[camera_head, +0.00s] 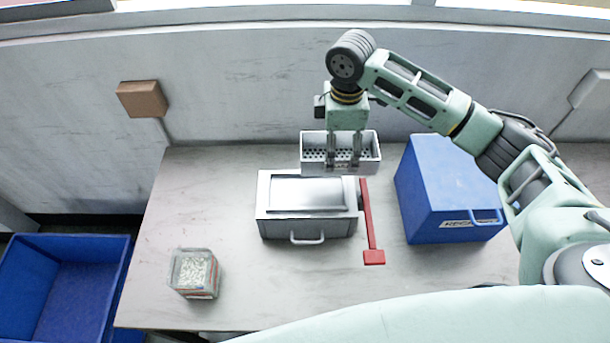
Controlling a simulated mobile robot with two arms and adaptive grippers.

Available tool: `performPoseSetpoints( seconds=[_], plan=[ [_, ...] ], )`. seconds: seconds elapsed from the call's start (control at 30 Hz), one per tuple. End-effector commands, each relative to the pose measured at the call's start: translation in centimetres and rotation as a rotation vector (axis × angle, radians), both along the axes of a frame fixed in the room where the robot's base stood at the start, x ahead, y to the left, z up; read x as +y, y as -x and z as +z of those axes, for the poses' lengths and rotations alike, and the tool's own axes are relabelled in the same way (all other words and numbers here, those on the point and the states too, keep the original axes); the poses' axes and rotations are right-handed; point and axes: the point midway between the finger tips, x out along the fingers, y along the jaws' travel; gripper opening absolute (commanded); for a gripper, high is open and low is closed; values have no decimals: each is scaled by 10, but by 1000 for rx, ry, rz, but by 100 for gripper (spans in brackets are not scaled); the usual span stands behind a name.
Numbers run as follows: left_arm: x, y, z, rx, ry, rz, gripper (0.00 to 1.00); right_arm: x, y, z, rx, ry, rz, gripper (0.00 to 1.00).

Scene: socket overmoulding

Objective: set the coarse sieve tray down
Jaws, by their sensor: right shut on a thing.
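The coarse sieve tray (312,167) is a light grey box with a perforated bottom. It is at the back of the table, just behind the grey metal machine. My right gripper (343,163) reaches down into it from above, its fingers shut on the tray. Whether the tray touches the table or hangs just above it I cannot tell; its lower front edge is close to the machine's back. My left gripper is not in view.
The grey machine (306,224) has a front handle and a red lever (369,225) on its right. A blue box (447,190) stands at the right. A clear container of white pellets (194,273) stands front left. A blue bin (110,285) is left of the table (215,190).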

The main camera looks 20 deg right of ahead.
Motion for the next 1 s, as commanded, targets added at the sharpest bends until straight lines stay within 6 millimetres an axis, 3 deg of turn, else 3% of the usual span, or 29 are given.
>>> performPoseSetpoints(
  seconds=[0.1, 0.2, 0.27, 0.4, 0.5, 0.6, 0.8, 1.0],
  plan=[
    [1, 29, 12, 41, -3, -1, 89, 31, 4, -13, 2, -3, 6, 40],
    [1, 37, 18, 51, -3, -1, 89, 52, 7, -27, 3, -2, 4, 40],
    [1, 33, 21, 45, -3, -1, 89, 62, 8, -33, 1, -2, 2, 40],
    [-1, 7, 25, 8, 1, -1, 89, 77, 9, -44, 0, -1, 0, 40],
    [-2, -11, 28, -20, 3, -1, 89, 81, 10, -50, 0, 0, -1, 40],
    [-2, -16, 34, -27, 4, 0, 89, 81, 11, -62, 3, 1, -2, 40],
    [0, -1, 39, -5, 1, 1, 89, 81, 10, -86, -1, -1, -1, 40],
    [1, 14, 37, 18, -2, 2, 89, 81, 10, -88, -2, 0, 0, 40]
  ],
)
